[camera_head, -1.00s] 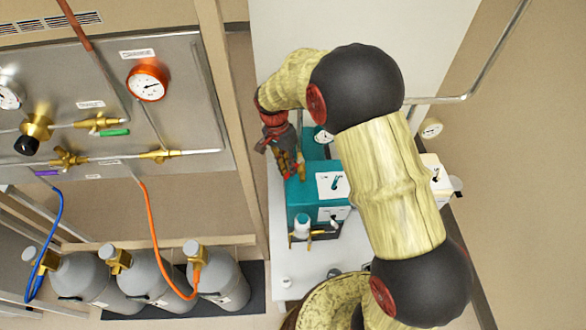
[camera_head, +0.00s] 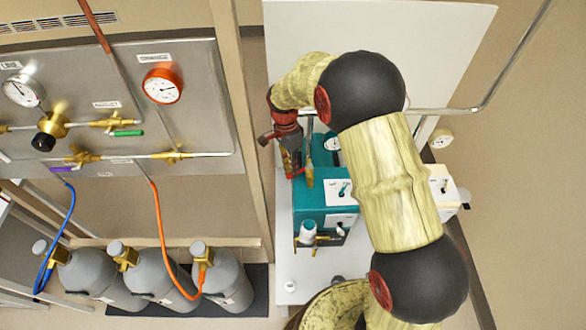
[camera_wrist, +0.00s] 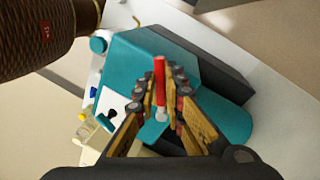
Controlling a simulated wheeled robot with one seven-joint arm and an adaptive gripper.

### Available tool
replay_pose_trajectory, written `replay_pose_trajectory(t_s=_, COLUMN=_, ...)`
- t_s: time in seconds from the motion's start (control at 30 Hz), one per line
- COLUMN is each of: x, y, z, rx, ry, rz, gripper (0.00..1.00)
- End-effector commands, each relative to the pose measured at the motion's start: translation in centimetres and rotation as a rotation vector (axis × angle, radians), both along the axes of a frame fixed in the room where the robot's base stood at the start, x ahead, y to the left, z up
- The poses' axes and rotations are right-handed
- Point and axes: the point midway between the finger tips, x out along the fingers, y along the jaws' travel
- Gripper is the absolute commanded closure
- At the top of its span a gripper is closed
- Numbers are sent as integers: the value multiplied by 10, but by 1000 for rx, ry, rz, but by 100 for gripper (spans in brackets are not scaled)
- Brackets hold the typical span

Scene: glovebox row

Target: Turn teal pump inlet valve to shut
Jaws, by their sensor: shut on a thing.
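The teal pump (camera_head: 318,190) stands on a white bench under my arm in the head view. It also fills the middle of the wrist view (camera_wrist: 140,62). The inlet valve's red lever (camera_wrist: 159,78) rises from a pale stem between my fingers in the wrist view. My gripper (camera_wrist: 164,98) is shut on the red lever, with a finger on each side. In the head view my gripper (camera_head: 293,168) is at the pump's upper left corner, and the lever is mostly hidden there.
A gas panel with gauges (camera_head: 163,86) and valves is at the left, above several grey cylinders (camera_head: 220,280). A pale unit (camera_head: 440,185) stands right of the pump, partly behind my arm. A post (camera_head: 245,120) separates the panel from the bench.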

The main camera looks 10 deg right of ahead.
Motion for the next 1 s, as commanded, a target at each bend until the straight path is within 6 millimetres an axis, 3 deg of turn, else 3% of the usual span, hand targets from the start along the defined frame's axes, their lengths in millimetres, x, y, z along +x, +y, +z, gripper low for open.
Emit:
replay_pose_trajectory(t_s=0.13, x=1, y=0, z=1, rx=0, ry=-4, rz=1, gripper=100)
replay_pose_trajectory(t_s=0.17, x=1, y=0, z=1, rx=0, ry=-4, rz=1, gripper=87)
replay_pose_trajectory(t_s=0.47, x=1, y=0, z=1, rx=0, ry=-2, rz=1, gripper=71)
replay_pose_trajectory(t_s=0.77, x=0, y=0, z=2, rx=0, ry=-1, rz=1, gripper=71)
replay_pose_trajectory(t_s=1.0, x=2, y=0, z=32, rx=1, ry=-5, rz=1, gripper=71)
